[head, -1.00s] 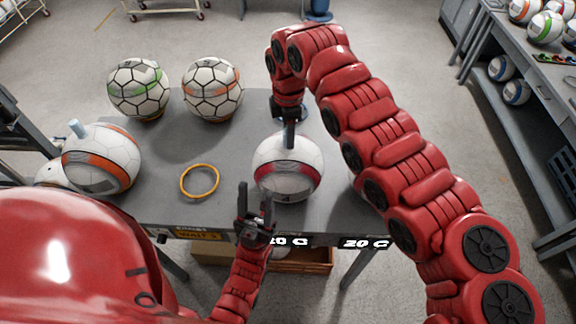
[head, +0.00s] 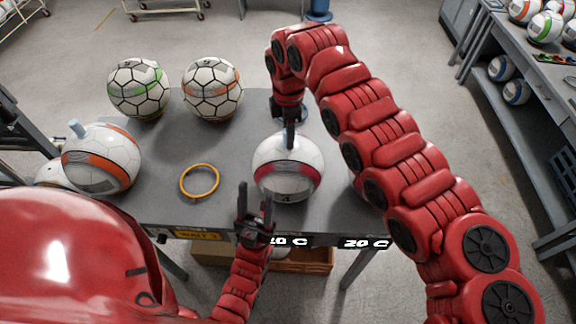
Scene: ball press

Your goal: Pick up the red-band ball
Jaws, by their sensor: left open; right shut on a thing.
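The red-band ball (head: 286,168) is white with a red stripe and sits near the middle of the grey table. My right gripper (head: 290,138) comes down from above and is shut at the top of this ball; its fingertips hide the exact part gripped. I cannot tell whether the ball is clear of the table. My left gripper (head: 256,205) is open and empty, its two fingers pointing up, just in front and left of the ball at the table's front edge.
An orange ring (head: 199,181) lies on the table (head: 225,148). A green-band ball (head: 139,88) and an orange-patterned ball (head: 212,90) stand at the back. An orange-band ball with a blue peg (head: 101,158) is at the left. A wooden box (head: 305,261) is below the front edge.

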